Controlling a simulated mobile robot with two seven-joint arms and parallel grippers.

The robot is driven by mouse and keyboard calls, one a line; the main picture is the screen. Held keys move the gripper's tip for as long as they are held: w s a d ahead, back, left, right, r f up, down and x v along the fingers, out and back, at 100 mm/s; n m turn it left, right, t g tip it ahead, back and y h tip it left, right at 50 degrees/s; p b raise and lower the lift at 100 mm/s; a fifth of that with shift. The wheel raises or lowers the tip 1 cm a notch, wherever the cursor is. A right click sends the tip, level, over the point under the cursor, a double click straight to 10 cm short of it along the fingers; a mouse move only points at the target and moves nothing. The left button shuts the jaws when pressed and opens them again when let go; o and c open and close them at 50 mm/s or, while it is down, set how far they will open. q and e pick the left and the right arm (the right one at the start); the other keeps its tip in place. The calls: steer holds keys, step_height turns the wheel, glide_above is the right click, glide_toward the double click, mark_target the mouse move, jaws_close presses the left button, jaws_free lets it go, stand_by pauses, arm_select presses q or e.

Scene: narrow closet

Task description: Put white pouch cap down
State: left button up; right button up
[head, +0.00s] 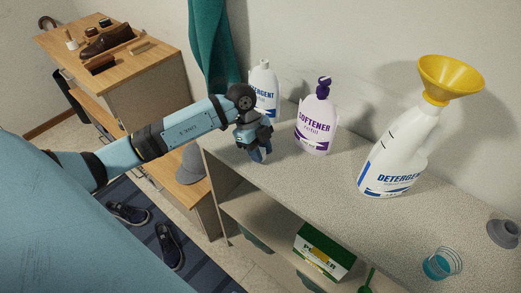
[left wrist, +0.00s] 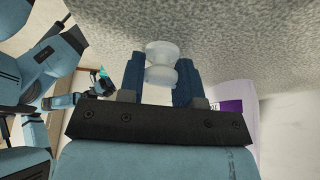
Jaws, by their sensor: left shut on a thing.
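My left gripper (head: 259,154) is low over the left end of the speckled counter (head: 310,190), in front of the detergent and softener bottles. In the left wrist view its two blue fingers (left wrist: 160,82) are shut on a small whitish, translucent cap (left wrist: 161,52). The cap's wide end points at the speckled surface (left wrist: 220,35); I cannot tell whether it touches. In the head view the gripper hides the cap. A small dark and teal end of my other arm (left wrist: 103,82) shows in the left wrist view, too small to read its jaws.
A white detergent bottle (head: 265,90) and a purple-labelled softener bottle (head: 316,120) stand behind the gripper. A larger detergent bottle (head: 398,155) with a yellow funnel (head: 450,77) is tilted farther right. A measuring cup (head: 438,265) stands front right. The counter's middle is clear.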

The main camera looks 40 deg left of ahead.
arm_select(q)
steer(key=shift+s+f, duration=0.2)
steer(key=shift+f, duration=0.35)
steer(key=o, duration=0.9)
steer(key=shift+d+f, duration=0.1)
steer(key=shift+f, duration=0.2)
steer(key=shift+r, duration=0.3)
steer(key=v, duration=1.3)
steer(key=shift+w, duration=0.2)
steer(key=shift+d+r, duration=0.1)
steer(key=shift+r, duration=0.05)
